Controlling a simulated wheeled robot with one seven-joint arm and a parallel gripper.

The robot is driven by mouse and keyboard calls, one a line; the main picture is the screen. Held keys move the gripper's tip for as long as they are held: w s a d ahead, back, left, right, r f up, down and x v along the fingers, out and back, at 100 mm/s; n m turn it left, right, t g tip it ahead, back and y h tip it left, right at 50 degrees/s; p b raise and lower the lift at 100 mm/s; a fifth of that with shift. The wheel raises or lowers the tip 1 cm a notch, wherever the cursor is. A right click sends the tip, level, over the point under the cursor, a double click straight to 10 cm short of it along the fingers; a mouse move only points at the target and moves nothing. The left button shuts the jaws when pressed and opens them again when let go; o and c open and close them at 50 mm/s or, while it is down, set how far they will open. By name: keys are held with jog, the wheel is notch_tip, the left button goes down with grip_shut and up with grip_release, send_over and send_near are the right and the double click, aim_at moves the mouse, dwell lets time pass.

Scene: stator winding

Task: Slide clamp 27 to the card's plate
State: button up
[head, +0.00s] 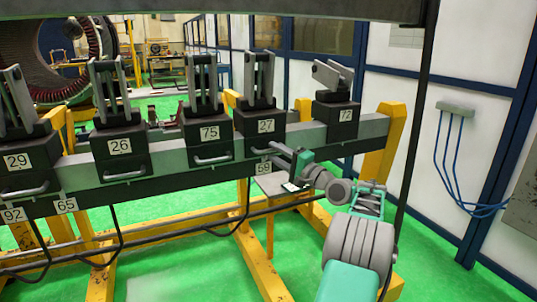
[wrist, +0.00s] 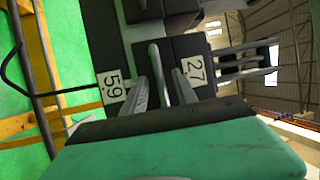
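Clamp 27 (head: 262,122) is a dark block with upright metal jaws on the grey rail (head: 228,139). Its number label (wrist: 194,69) shows in the wrist view. The clamp's silver handle bar (wrist: 156,68) runs between the two fingers of my gripper (wrist: 163,92), with gaps visible, so it looks open around the handle. In the head view my gripper (head: 284,152) is at the clamp's front, partly hiding the handle. A rail plate, seemingly 59 (head: 262,169), sits below clamp 27. A small white card (head: 291,187) lies near my gripper; its writing is unreadable.
Clamp 75 (head: 209,140) stands left of clamp 27, then clamps 26 (head: 120,151) and 29 (head: 18,166). Clamp 72 (head: 337,118) is to the right. Plates 65 (head: 65,205) and 92 (head: 12,214) are at the left. The card rests on a small shelf (head: 270,185).

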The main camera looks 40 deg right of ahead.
jog(key=shift+w+a+r, duration=0.1)
jog(key=shift+w, duration=0.5)
jog(key=shift+w+a+r, duration=0.1)
jog(key=shift+w, duration=0.45)
grip_shut()
dwell(0.5)
